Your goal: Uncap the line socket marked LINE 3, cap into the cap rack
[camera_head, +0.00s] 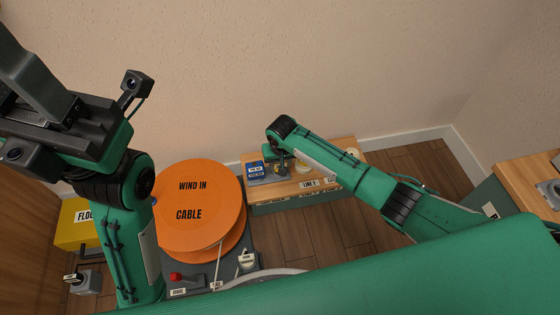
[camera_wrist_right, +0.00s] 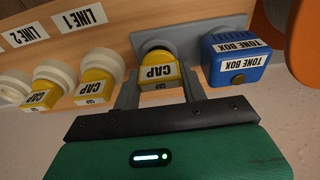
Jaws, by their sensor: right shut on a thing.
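In the right wrist view my right gripper (camera_wrist_right: 158,90) is shut on a yellow cap (camera_wrist_right: 157,74). The cap is in front of a grey plate (camera_wrist_right: 190,42), close to a dark round part; I cannot tell if they touch. Labels LINE 1 (camera_wrist_right: 80,18) and LINE 2 (camera_wrist_right: 25,37) show upside down; no LINE 3 label is readable. In the head view my right arm hides its gripper. My left gripper (camera_head: 40,75) is raised at upper left; its jaws are unclear.
A blue tone box (camera_wrist_right: 236,55) is close beside the grey plate. In the head view, the wooden line board (camera_head: 345,150) stands near the wall. An orange cable reel (camera_head: 200,205) is left of it, with a red knob (camera_head: 176,277) in front. A yellow box (camera_head: 75,225) stands further left.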

